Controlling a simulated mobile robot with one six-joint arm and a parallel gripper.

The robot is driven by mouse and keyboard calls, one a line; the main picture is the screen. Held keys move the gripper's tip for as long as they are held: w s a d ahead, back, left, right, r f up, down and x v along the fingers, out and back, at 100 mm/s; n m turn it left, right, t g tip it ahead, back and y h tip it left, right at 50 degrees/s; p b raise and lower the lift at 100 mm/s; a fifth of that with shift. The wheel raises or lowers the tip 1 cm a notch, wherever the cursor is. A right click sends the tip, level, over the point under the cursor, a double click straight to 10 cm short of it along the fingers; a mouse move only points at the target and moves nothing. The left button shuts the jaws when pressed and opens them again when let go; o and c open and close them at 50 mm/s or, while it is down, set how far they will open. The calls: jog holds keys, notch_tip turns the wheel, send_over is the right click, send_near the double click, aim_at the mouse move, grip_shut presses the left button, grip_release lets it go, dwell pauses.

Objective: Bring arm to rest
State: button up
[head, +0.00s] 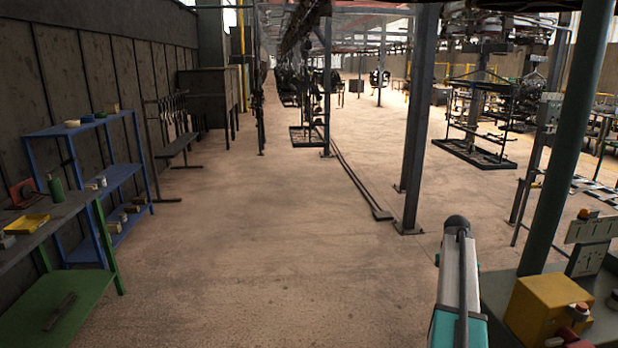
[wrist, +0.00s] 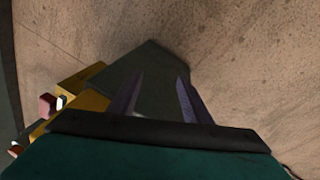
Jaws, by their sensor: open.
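My arm (head: 459,285) shows at the lower right of the head view as a pale link with a dark rounded top and teal parts below. I cannot make out my gripper in the head view. In the wrist view my gripper (wrist: 161,78) shows two thin, dark fingers standing apart with nothing between them. A dark flat surface is behind the fingers, with bare floor beyond it. No object is held.
At left stand a blue shelf rack (head: 110,178) with small items and a green-legged shelf (head: 70,322) with a green bottle (head: 55,187). A dark steel post (head: 418,120) stands right of centre. The concrete floor (head: 250,230) between is clear.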

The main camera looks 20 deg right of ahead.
jog(key=w+a+f+n+g+y, duration=0.1)
jog(key=w+a+f+n, duration=0.1)
jog(key=a+f, duration=0.9)
jog(key=w+a+f+n+g, duration=0.1)
jog(key=w+a+f+n, duration=0.1)
jog(key=a+f, duration=1)
jog(key=s+a+f+n+g, duration=0.15)
jog(key=s+a+f, duration=0.3)
jog(key=a, duration=0.45)
jog(key=s+a+f+n, duration=0.25)
jog(key=a+f, duration=0.25)
jog(key=a, duration=0.3)
jog(key=s+a+f+n, duration=0.4)
jog(key=s+a, duration=0.4)
jog(key=s, duration=0.3)
jog(key=s+a+f+n+b, duration=0.1)
jog(key=s+a+f+n, duration=0.3)
jog(key=s+a, duration=0.4)
jog(key=shift+s+a+f+g, duration=0.15)
jog(key=shift+s+f+g, duration=0.35)
jog(key=shift+s, duration=1.35)
jog(key=shift+f, duration=0.1)
